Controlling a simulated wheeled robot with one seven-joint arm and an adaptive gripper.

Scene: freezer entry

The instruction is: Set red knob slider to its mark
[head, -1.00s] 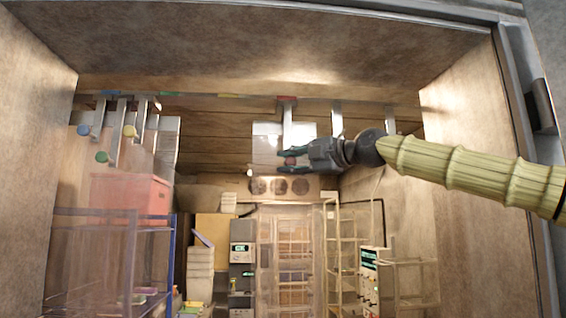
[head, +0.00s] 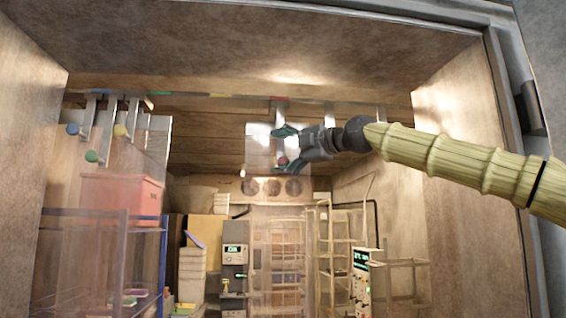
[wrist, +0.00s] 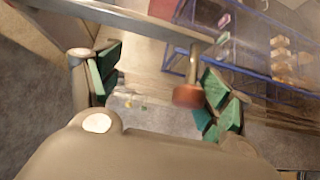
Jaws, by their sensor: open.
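The red knob (head: 283,160) hangs at the lower end of a grey slider bar (head: 277,117) from the overhead rail. The bar's top appears in line with the red mark (head: 280,98). My gripper (head: 288,150) comes from the right with its fingers spread around the knob, the knob closer to the lower finger. In the wrist view the red knob (wrist: 187,96) lies between the green finger pads of my gripper (wrist: 162,72), close to the right one and apart from the left one. I cannot tell whether it touches the right pad.
Blue (head: 72,129), yellow (head: 121,130) and green (head: 92,156) knobs hang on other sliders at the left. The rail also bears a yellow mark (head: 217,95). A red bin (head: 120,195) sits on a blue-framed rack at left. Space below the red knob looks clear.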

